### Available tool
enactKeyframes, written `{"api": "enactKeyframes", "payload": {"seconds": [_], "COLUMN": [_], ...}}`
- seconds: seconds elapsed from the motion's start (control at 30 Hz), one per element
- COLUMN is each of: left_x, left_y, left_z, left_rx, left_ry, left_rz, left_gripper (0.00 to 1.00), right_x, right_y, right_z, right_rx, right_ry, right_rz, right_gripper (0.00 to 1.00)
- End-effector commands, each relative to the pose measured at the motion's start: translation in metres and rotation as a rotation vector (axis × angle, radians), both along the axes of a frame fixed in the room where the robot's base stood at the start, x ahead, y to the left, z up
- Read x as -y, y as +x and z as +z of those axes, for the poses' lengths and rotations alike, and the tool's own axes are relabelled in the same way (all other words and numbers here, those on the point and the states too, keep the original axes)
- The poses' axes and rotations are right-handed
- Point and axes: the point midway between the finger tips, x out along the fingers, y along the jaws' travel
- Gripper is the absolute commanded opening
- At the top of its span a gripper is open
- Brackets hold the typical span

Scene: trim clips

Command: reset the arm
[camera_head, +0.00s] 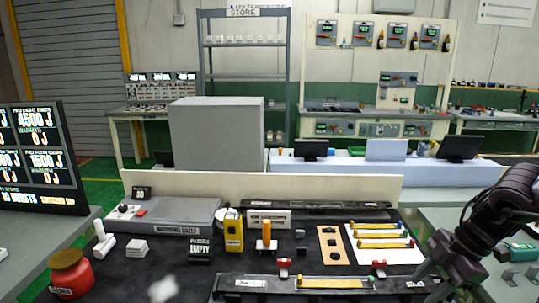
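My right arm comes in from the right edge. Its dark gripper (437,280) points down at the front right of the black work mat, by the right end of a long dark rail (240,286). The fingers are dark on a dark ground, so I cannot tell whether they are open or shut. My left arm and gripper are not in view. Several yellow strips (380,244) lie on a white sheet (392,258) behind.
A red jar (70,274) stands front left. A grey box lid (175,216), a yellow meter (233,230), and an orange-handled tool (266,236) stand on the mat. A low cream board (270,187) closes off the back. A dark scoreboard (45,160) stands left.

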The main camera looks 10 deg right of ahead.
Motion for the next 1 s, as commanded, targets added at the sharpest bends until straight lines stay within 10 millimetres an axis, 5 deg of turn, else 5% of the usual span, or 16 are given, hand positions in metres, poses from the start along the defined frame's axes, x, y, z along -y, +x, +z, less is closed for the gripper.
{"api": "enactKeyframes", "payload": {"seconds": [0.27, 0.53, 0.7, 1.0], "left_x": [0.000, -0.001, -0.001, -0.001], "left_y": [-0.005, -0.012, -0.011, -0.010], "left_z": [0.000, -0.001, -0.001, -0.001], "left_rx": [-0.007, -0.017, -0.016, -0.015], "left_ry": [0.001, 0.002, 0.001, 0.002], "left_rz": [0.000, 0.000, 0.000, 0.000], "left_gripper": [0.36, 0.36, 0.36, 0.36], "right_x": [-0.033, -0.111, -0.152, -0.183], "right_y": [0.009, 0.019, 0.019, -0.010], "right_z": [-0.075, -0.153, -0.172, -0.179], "right_rx": [0.140, 0.390, 0.494, 0.441], "right_ry": [0.042, 0.101, 0.101, 0.047], "right_rz": [0.030, -0.093, -0.295, -0.726], "right_gripper": [0.42, 0.42, 0.42, 0.42]}}
